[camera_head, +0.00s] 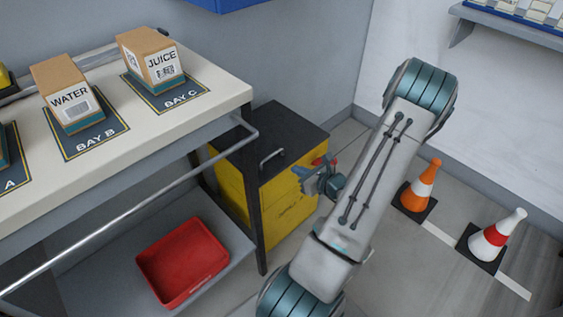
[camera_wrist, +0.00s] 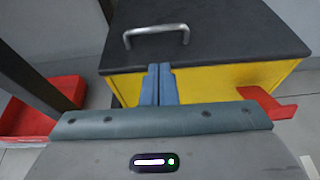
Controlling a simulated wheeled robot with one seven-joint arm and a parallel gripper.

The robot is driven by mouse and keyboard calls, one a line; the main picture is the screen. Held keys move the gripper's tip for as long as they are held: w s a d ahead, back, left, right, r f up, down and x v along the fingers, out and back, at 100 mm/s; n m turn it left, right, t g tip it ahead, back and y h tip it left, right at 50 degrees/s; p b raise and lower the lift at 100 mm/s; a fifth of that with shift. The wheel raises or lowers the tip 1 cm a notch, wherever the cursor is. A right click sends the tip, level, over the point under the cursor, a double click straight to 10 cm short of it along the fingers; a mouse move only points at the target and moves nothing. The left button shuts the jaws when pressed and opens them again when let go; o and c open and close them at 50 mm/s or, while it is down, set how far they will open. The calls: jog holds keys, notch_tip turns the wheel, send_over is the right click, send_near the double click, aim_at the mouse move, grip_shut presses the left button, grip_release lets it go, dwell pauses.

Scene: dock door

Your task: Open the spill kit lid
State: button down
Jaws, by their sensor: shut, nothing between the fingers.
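The spill kit is a yellow box (camera_head: 286,201) with a dark flat lid (camera_head: 288,128), standing on the floor beside the table. The lid lies closed on the box and has a metal bar handle (camera_head: 271,158) on top near its front edge. In the wrist view the lid (camera_wrist: 225,30) and its handle (camera_wrist: 156,31) are just beyond my fingers. My gripper (camera_wrist: 158,70) is shut and empty, with its blue fingertips together in front of the yellow front wall (camera_wrist: 225,82), below and apart from the handle. In the head view my gripper (camera_head: 306,178) is at the box's right side.
A table (camera_head: 150,120) with a front rail and a dark leg stands close on the left, holding WATER (camera_head: 70,95) and JUICE (camera_head: 150,60) boxes. A red tray (camera_head: 183,262) lies on its lower shelf. Orange (camera_head: 420,187) and white-red (camera_head: 494,238) cones stand right.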

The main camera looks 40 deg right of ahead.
aim_at(279, 167)
jog(key=x, duration=0.4)
jog(key=b+x, duration=0.1)
jog(key=x, duration=0.4)
jog(key=shift+w+a, duration=0.25)
